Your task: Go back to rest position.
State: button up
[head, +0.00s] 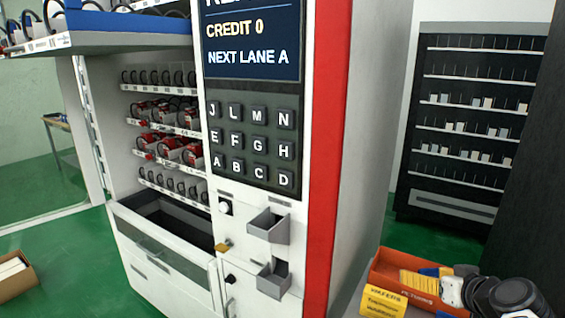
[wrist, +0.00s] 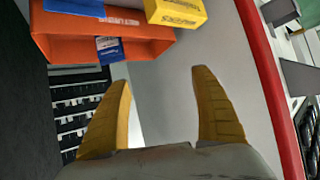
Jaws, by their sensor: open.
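My gripper (wrist: 160,110) shows in the wrist view with its two yellow fingers spread apart and nothing between them. Part of my arm shows at the bottom right of the head view, where the fingers cannot be made out. In the head view the vending machine (head: 329,150) stands in the middle, with a red edge and a dark keypad (head: 250,143) of lettered buttons. Its screen (head: 252,43) reads "CREDIT 0" and "NEXT LANE A". The orange bin (head: 390,272) is beside my arm at the lower right; it also shows in the wrist view (wrist: 75,38).
A yellow box (head: 383,302) stands at the orange bin's front. A dark shelf rack (head: 465,120) is at the back right. An open blue-edged tray (head: 130,38) juts out at the upper left. A cardboard box (head: 18,287) lies on the green floor at the left.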

jog(key=s+a+r+g, duration=0.1)
jog(key=s+a+g, duration=0.1)
jog(key=s+a, duration=0.5)
jog(key=s+a+g, duration=0.2)
jog(key=s+a, duration=0.5)
jog(key=a, duration=0.5)
jog(key=shift+s+a+r+g, duration=0.25)
jog(key=shift+s+r+g, duration=0.05)
jog(key=shift+s+r, duration=0.1)
